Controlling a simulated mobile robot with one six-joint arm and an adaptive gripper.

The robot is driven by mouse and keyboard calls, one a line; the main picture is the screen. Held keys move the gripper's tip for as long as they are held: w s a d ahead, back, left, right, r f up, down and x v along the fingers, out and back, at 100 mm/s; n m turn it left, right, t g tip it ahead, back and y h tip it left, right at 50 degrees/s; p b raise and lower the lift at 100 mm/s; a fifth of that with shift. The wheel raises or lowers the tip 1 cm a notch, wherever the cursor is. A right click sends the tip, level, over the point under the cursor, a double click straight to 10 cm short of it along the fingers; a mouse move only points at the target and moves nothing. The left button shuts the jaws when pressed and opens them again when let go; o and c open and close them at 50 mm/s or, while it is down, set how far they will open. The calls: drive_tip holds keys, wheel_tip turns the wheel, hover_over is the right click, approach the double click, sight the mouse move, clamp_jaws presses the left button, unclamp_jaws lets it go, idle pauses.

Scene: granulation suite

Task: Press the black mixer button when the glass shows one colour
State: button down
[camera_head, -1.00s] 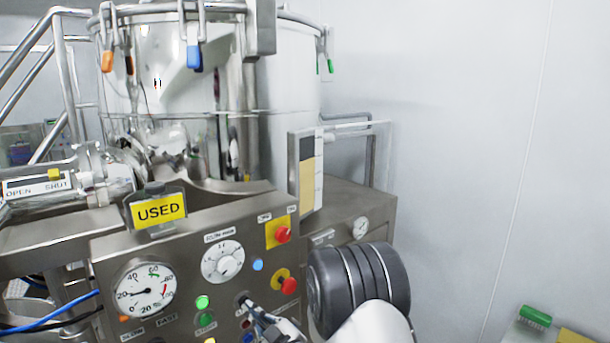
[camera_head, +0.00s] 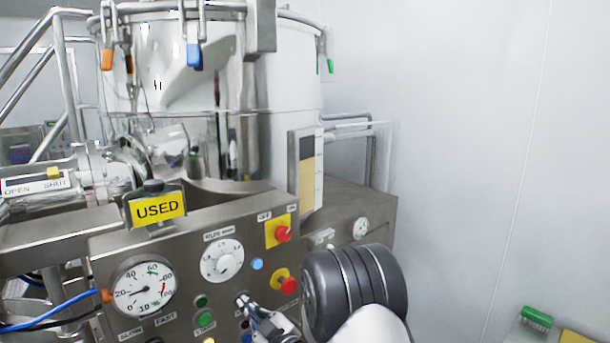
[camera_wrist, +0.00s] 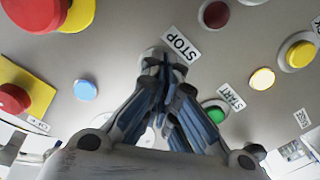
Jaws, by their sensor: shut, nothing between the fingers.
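My gripper (camera_head: 243,301) is shut and empty, its fingertips at the lower part of the steel control panel (camera_head: 120,250). In the wrist view the fingertips (camera_wrist: 165,64) cover a round button beside the STOP label (camera_wrist: 181,43). Only part of its pale ring shows; the button face is hidden, so its colour and any contact cannot be told. The upright glass strip (camera_head: 307,180) beside the mixer bowl (camera_head: 290,90) shows two colours: dark above, beige below. The green START button (camera_head: 205,318) is left of the fingertips; it also shows in the wrist view (camera_wrist: 216,112).
A blue button (camera_head: 257,264), white dial (camera_head: 222,261) and gauge (camera_head: 145,287) are on the panel. A yellow USED sign (camera_head: 158,208) stands on its top edge.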

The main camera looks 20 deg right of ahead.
drive_tip(key=b+v, duration=0.2)
drive_tip(key=v, duration=0.4)
drive_tip(key=shift+s, duration=0.4)
drive_tip(key=shift+d, duration=0.1)
idle(0.8)
drive_tip(key=s+d+r+m+g+h, duration=0.45)
drive_tip(key=s+r+g+h, duration=0.2)
drive_tip(key=s, duration=0.35)
drive_tip(key=s+a+m+g, duration=0.2)
drive_tip(key=s+g, duration=0.1)
drive_tip(key=s, duration=0.9)
drive_tip(key=s+a+m+g, duration=0.2)
drive_tip(key=s+m+g, duration=0.1)
drive_tip(key=s, duration=0.9)
drive_tip(key=shift+s+a+y, duration=0.4)
drive_tip(key=shift+y, duration=0.05)
